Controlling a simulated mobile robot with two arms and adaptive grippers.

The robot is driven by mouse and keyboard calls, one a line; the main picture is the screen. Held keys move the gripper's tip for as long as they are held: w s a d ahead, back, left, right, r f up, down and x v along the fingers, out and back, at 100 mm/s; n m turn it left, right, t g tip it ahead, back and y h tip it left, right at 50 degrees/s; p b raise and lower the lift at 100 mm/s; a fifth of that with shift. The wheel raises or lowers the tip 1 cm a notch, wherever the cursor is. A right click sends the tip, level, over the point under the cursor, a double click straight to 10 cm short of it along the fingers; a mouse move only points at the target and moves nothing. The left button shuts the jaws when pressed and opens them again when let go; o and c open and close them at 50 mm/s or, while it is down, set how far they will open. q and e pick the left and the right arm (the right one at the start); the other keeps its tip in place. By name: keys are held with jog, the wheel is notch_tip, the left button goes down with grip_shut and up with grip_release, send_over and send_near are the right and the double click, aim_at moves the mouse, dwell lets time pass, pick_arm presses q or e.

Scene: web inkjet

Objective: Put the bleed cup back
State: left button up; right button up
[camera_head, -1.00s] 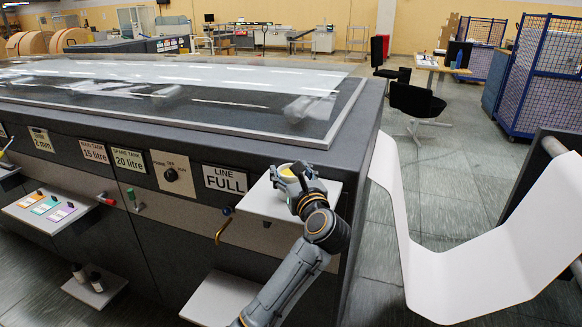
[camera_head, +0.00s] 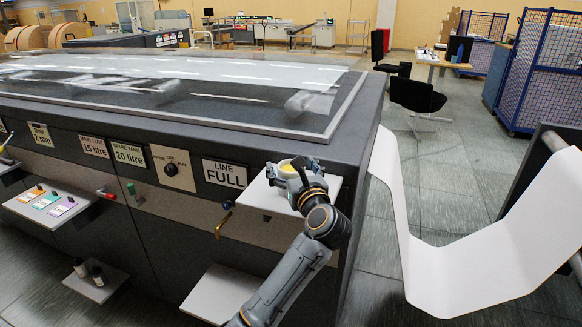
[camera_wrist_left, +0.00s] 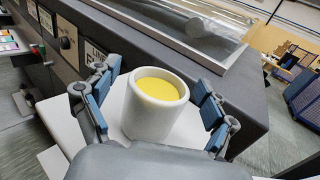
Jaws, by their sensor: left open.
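The bleed cup (camera_wrist_left: 152,110) is a white, round cup with yellow inside. It stands upright on a white shelf (camera_head: 262,200) on the front of the machine, below the LINE FULL label. In the head view the cup (camera_head: 286,168) is partly hidden by my left gripper (camera_head: 291,173). In the left wrist view my left gripper (camera_wrist_left: 155,105) is open, with one finger on each side of the cup and gaps showing between fingers and cup. My right gripper is out of view.
A lower white shelf (camera_head: 220,294) is empty. A brass tap (camera_head: 223,225) sits left of the upper shelf. Another low shelf holds dark bottles (camera_head: 88,272). A white curved sheet (camera_head: 470,262) hangs to the right of the machine.

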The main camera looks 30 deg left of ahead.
pick_arm(q)
jog(key=b+v, duration=0.1)
jog(key=v, duration=0.4)
jog(key=b+v, duration=0.2)
jog(key=v, duration=0.3)
jog(key=shift+d+f, duration=0.15)
jog(key=shift+f, duration=0.1)
jog(key=shift+s+d+r, duration=0.15)
jog(key=shift+s+d, duration=0.35)
jog(key=shift+s, duration=0.05)
